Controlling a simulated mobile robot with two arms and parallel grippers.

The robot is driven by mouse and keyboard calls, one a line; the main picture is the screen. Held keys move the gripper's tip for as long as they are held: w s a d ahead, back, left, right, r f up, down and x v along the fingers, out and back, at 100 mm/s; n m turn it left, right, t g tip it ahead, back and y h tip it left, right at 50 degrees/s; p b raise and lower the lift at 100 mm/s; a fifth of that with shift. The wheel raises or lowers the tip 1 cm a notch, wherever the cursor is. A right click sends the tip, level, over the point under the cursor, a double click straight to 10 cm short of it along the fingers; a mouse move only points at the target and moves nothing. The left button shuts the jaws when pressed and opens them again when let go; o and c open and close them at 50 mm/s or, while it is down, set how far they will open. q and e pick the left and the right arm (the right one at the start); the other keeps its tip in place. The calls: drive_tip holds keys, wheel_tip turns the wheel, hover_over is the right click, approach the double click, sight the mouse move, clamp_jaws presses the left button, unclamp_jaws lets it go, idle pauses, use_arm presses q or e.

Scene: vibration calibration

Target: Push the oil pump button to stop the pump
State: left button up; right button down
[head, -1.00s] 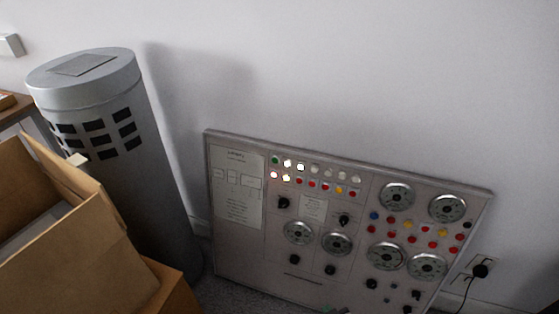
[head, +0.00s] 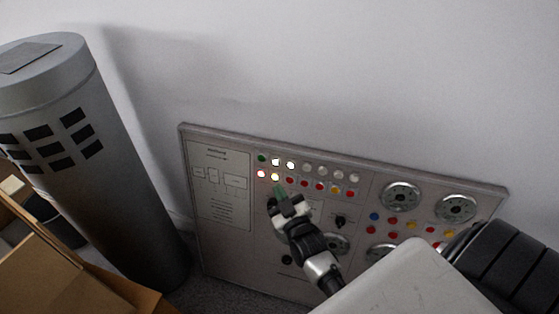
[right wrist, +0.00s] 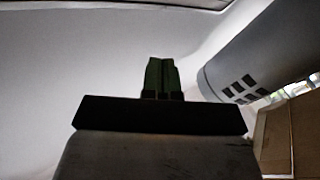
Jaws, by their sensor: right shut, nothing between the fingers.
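A grey control panel (head: 218,240) leans against the wall in the head view. Near its top are two rows of small round buttons and lamps, several of them lit white or reddish. I cannot tell which one is the oil pump button. My left gripper is not in view.
A tall grey cylinder (head: 130,190) with dark vents stands left of the panel. Open cardboard boxes (head: 70,270) fill the lower left. Dials (head: 401,197) and coloured buttons cover the panel's right half. The wall above is bare.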

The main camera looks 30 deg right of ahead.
sight(291, 166)
drive_tip(key=shift+r, duration=0.1)
drive_tip(key=shift+w+d+f+b, duration=0.3)
drive_tip(key=shift+w+d+b, duration=0.5)
drive_tip(key=shift+w+d, duration=0.25)
drive_tip(key=shift+w+d+f+b, duration=0.35)
drive_tip(key=shift+w+d+b, duration=0.45)
drive_tip(key=shift+d, duration=0.35)
drive_tip(key=shift+w+d+f+b, duration=0.3)
drive_tip(key=shift+w+d+b, duration=0.5)
drive_tip(key=shift+w+d, duration=0.25)
drive_tip(key=shift+d, duration=0.1)
drive_tip(key=shift+w+d, duration=0.15)
drive_tip(key=shift+d, duration=0.1)
